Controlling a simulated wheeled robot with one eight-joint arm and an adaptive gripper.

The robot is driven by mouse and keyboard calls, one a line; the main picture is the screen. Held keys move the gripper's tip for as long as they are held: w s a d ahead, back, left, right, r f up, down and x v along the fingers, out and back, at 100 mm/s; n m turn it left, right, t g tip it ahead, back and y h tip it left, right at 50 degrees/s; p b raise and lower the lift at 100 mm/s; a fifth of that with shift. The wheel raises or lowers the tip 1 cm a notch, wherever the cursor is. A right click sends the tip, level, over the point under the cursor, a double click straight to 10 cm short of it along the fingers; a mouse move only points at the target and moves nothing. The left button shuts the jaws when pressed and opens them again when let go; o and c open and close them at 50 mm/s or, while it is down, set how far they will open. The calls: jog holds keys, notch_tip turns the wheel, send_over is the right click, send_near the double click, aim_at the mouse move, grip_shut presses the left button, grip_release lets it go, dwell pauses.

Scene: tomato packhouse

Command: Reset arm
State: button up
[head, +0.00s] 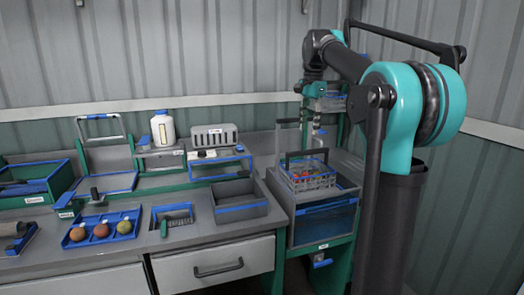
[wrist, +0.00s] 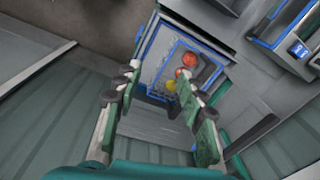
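My gripper (head: 316,135) hangs pointing down above a grey basket (head: 308,184) at the right of the bench in the head view. In the wrist view my gripper (wrist: 162,75) has its two fingers spread wide, with no object seen held between them. The basket (wrist: 150,62) shows beyond the fingers, with red fruit (wrist: 189,60) and a yellow one (wrist: 172,86) inside. Its dark upright handle (head: 306,154) stands below my gripper in the head view. My arm is bent, reaching left from its column.
The basket sits on a grey and blue crate unit (head: 322,222). Left of it are an open grey bin (head: 240,211), a blue tray (head: 102,240) with several fruits, a white bottle (head: 163,129) and a green crate (head: 62,180). A corrugated wall stands close behind.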

jog(key=s+d+f+n+t, duration=0.1)
jog(key=s+f+n, duration=0.2)
jog(key=s+f, duration=0.6)
jog(key=s+f+n+t, duration=0.1)
jog(key=s+f+n, duration=0.3)
jog(key=s+f, duration=0.6)
jog(key=s+d+f+n+t, duration=0.1)
jog(key=s+f+n, duration=0.3)
jog(key=s+f, duration=0.6)
notch_tip(320, 180, down, 11)
jog(key=shift+d+r, duration=0.2)
jog(key=shift+d, duration=0.1)
